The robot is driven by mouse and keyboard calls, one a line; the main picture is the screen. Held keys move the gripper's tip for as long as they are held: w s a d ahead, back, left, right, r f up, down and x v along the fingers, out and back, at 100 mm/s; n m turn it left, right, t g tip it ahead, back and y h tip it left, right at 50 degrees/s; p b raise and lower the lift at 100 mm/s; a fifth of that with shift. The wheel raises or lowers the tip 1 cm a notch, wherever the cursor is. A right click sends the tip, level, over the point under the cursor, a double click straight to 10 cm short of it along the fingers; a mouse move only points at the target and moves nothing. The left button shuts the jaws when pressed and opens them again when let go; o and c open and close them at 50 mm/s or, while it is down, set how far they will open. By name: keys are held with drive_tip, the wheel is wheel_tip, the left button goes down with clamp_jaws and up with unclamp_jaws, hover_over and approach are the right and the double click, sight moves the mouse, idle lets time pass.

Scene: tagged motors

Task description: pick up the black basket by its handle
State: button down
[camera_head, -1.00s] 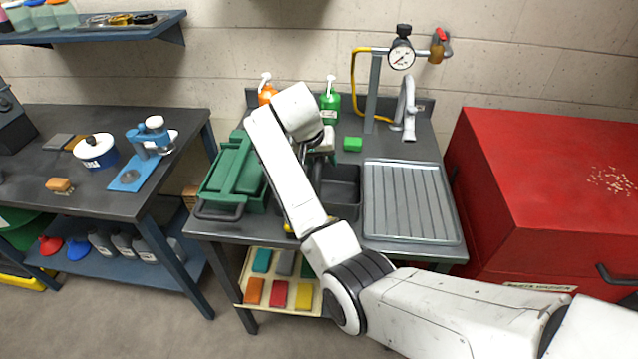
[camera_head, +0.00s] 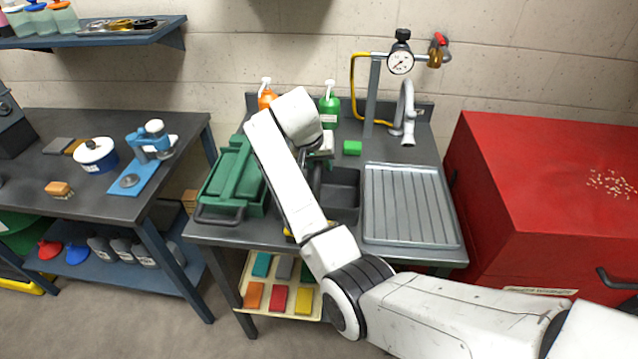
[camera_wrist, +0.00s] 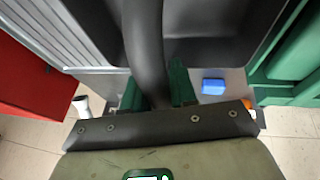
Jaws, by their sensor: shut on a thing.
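The black basket (camera_head: 342,188) is on the grey bench between the green toolbox and the ribbed grey tray. My arm hides its left part in the head view. In the wrist view its dark bin (camera_wrist: 215,25) fills the upper middle, and its thick black handle (camera_wrist: 146,40) runs down toward me. My gripper (camera_wrist: 156,88) has its two green fingers on either side of the handle, shut on it. In the head view the fingers are mostly hidden behind my wrist. I cannot tell whether the basket is clear of the bench.
The green toolbox (camera_head: 233,180) is close on the basket's left; the ribbed grey tray (camera_head: 410,205) is close on its right. A red cabinet (camera_head: 540,190) is at the right.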

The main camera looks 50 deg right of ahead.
drive_tip(key=shift+r, duration=0.1)
wheel_tip(320, 180, up, 10)
drive_tip(key=shift+f+b, duration=0.2)
drive_tip(key=shift+b, duration=0.6)
wheel_tip(320, 180, up, 3)
drive_tip(key=p, duration=0.3)
drive_tip(key=shift+r, duration=0.15)
